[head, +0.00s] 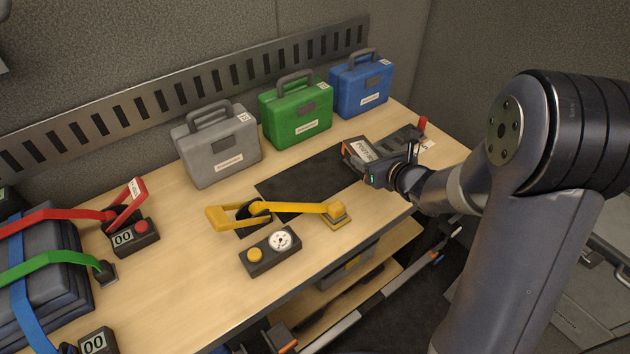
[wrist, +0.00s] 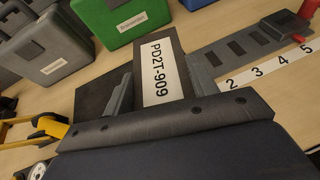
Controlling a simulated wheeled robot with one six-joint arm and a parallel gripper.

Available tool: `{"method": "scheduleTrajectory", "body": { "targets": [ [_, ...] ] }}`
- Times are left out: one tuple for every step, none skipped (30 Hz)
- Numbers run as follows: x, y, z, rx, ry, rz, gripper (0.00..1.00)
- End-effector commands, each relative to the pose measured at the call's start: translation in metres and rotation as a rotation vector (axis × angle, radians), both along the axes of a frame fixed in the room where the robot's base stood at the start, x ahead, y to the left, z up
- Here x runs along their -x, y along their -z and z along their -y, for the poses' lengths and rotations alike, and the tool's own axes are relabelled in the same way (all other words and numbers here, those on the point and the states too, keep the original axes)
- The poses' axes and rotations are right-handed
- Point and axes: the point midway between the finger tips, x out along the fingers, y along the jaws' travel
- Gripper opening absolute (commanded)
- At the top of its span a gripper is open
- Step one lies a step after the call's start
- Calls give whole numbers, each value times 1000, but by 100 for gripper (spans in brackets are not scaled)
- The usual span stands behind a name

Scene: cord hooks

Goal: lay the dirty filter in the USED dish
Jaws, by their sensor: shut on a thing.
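My gripper (head: 378,168) is at the right part of the bench, over the edge of a black mat. It is shut on a dark block with a white label reading PD2T-909 (wrist: 163,72). In the wrist view the two fingers (wrist: 160,92) stand on either side of this block. In the head view the block's label (head: 362,149) shows just beyond the gripper. Whether the block touches the bench I cannot tell. I see no filter and no dish marked USED in either view.
A slotted strip numbered 2 to 5 (wrist: 244,56) with a red handle (head: 422,124) lies to the right. Grey (head: 216,146), green (head: 296,112) and blue (head: 361,84) cases stand behind.

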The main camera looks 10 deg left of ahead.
Motion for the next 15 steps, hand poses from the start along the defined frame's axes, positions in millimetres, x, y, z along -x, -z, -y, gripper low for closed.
{"method": "scheduleTrajectory", "body": {
  "targets": [
    [-1, -2, -23, 2, -44, 8, 29],
    [-1, -6, -34, 4, -65, 9, 29],
    [-1, -10, -48, 6, -90, 10, 29],
    [0, -13, -58, 9, -107, 11, 29],
    [0, -16, -67, 11, -123, 12, 29],
    [1, -20, -79, 14, -141, 15, 29],
    [2, -23, -86, 15, -152, 15, 29],
    [3, -25, -93, 17, -162, 18, 29],
    [3, -28, -100, 19, -173, 19, 29],
    [4, -30, -105, 19, -181, 20, 29],
    [5, -32, -109, 22, -186, 21, 29],
    [5, -34, -113, 23, -191, 22, 29],
    [6, -34, -116, 23, -194, 22, 29],
    [6, -33, -118, 23, -196, 22, 29],
    [6, -30, -119, 24, -198, 20, 29]
  ]
}}
